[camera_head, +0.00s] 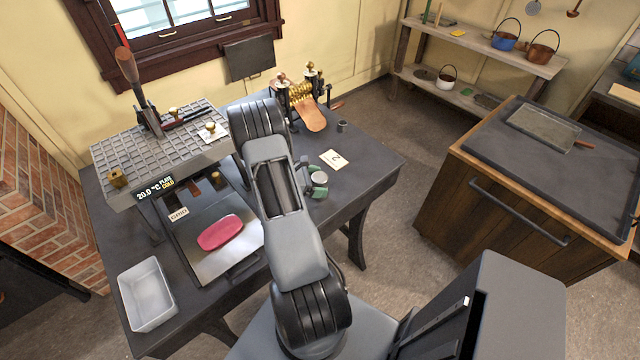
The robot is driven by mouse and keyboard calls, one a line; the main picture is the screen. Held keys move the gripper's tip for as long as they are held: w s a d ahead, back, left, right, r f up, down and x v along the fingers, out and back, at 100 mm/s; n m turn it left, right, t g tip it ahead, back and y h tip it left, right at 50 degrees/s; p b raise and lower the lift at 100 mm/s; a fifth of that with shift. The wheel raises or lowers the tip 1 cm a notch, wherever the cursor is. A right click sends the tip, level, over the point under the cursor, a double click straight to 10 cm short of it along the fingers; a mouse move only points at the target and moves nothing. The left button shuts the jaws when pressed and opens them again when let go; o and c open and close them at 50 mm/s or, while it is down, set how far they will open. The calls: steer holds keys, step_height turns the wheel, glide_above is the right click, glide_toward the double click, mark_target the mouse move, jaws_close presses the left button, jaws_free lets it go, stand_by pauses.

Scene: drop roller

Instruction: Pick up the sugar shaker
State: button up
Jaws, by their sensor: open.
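A small pale grey round-topped thing (320,178), which looks like the sugar shaker, stands on the dark table right of my arm. My gripper (317,180) shows only in part, as green fingertips on the near and far sides of this thing. The jaws are open. The rest of the gripper is hidden behind my own arm, and I cannot tell whether the fingertips touch the thing. A small grey metal cylinder (342,126) stands farther back on the table.
A card marked 2 (335,159) lies just behind the gripper. A brass roller machine (300,92) stands at the back. A metal tray (205,262) with a red slab (220,232) and a white bin (147,294) are left. The table's right edge is near.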

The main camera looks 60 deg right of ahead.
steer(key=shift+s+d+f, duration=0.2)
steer(key=shift+s+d, duration=0.1)
steer(key=shift+c, duration=0.2)
steer(key=c, duration=1)
steer(key=shift+c, duration=0.2)
steer(key=shift+r, duration=0.15)
